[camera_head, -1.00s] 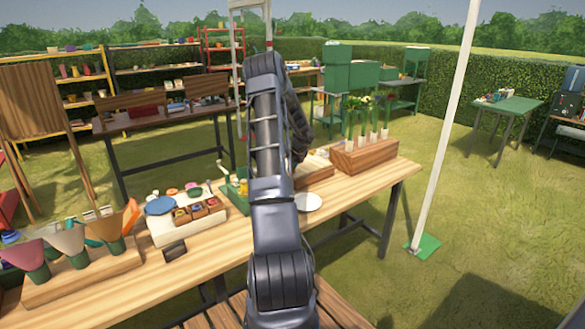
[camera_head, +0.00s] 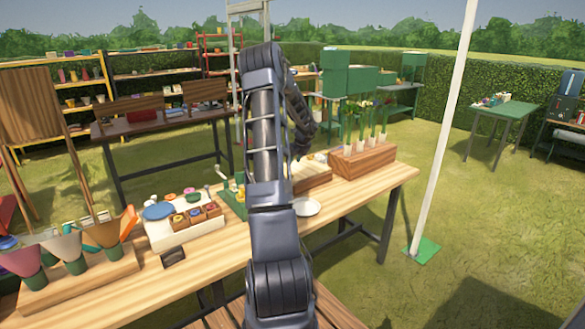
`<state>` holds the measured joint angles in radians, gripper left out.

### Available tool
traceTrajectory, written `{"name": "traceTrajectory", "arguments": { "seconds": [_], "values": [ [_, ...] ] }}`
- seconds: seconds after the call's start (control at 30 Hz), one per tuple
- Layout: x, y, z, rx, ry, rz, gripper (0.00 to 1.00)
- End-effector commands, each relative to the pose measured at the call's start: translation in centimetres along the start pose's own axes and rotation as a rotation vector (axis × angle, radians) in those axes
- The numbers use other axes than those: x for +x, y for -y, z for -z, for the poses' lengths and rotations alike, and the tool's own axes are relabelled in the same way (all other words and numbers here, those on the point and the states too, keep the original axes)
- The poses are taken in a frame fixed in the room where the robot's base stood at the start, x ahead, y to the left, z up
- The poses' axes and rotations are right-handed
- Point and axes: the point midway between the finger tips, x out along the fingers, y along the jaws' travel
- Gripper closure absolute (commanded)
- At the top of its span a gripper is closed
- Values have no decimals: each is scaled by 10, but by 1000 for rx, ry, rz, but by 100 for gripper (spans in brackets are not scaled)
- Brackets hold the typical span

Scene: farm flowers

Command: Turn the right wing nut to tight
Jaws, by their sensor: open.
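No wing nut can be made out at this size. A green-based device (camera_head: 233,198) with small yellow parts and a pale crank stands on the long wooden table (camera_head: 215,258), just left of my arm, which partly covers it. A light wooden board or block (camera_head: 318,172) lies right of the arm, also partly covered. My arm rises up the middle of the picture and bends down on its far side over the table. My gripper and its fingers are hidden behind the arm, so I cannot see what they are near.
A white plate (camera_head: 306,207) lies beside the arm. A wooden block with flower tubes (camera_head: 362,160) stands at the right. A tray with a blue dish and small pots (camera_head: 185,232) and a rack of coloured cones (camera_head: 82,280) stand left. A white pole (camera_head: 446,130) rises beyond the table.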

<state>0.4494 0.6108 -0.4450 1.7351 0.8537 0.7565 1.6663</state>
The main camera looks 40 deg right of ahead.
Motion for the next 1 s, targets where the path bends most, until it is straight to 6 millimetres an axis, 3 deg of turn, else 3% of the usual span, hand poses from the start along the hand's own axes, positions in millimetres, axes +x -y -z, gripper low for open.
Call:
{"name": "traceTrajectory", "arguments": {
  "seconds": [0.23, 0.87, 1.0],
  "values": [
    [-26, 0, 0, 0, 1, 1, 57],
    [-29, 0, 0, -1, 0, 0, 57],
    [-36, -11, -5, -40, 5, -8, 57]
  ]
}}
